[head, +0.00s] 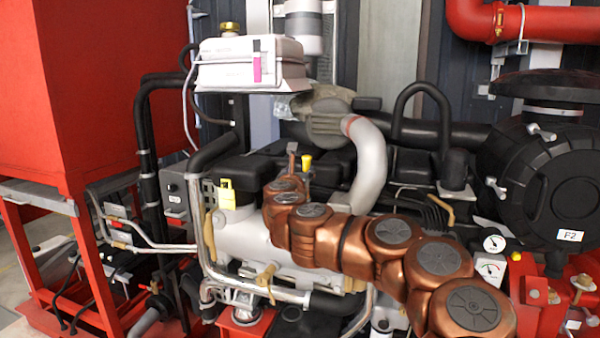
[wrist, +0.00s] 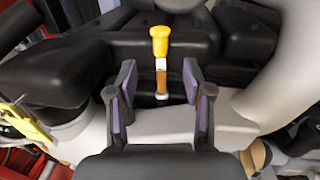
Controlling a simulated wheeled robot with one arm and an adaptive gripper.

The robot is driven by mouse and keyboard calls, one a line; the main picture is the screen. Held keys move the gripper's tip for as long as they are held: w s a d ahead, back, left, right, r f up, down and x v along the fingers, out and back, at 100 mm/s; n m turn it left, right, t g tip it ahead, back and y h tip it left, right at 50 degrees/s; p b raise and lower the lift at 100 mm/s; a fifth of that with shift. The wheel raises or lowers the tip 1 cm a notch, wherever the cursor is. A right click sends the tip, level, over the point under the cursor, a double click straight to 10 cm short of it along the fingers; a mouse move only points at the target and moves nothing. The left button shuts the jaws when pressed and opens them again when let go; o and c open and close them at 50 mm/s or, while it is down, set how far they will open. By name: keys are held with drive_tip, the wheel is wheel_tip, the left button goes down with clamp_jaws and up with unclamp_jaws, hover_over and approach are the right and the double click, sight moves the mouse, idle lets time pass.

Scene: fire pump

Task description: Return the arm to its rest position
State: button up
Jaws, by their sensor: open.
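My copper-coloured arm (head: 372,242) reaches from the lower right across the fire pump engine. In the head view its end is over the engine, and the fingers are too small and hidden to make out well. In the wrist view my gripper (wrist: 159,82) is open, with its two purple-padded fingers apart. A yellow-topped dipstick handle (wrist: 159,42) stands beyond the fingertips, in line with the gap. Its yellow top also shows in the head view (head: 306,162), just past the arm's end. Nothing is held between the fingers.
A grey pipe (head: 371,165) curves close beside my arm. A white coolant tank (head: 250,65) hangs above. A yellow tag (head: 226,194) is left of my arm. Gauges (head: 494,243) and a large black air filter (head: 545,165) stand at right, a red tank (head: 110,90) at left.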

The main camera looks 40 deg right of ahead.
drive_tip(key=shift+a, duration=0.1)
idle(0.3)
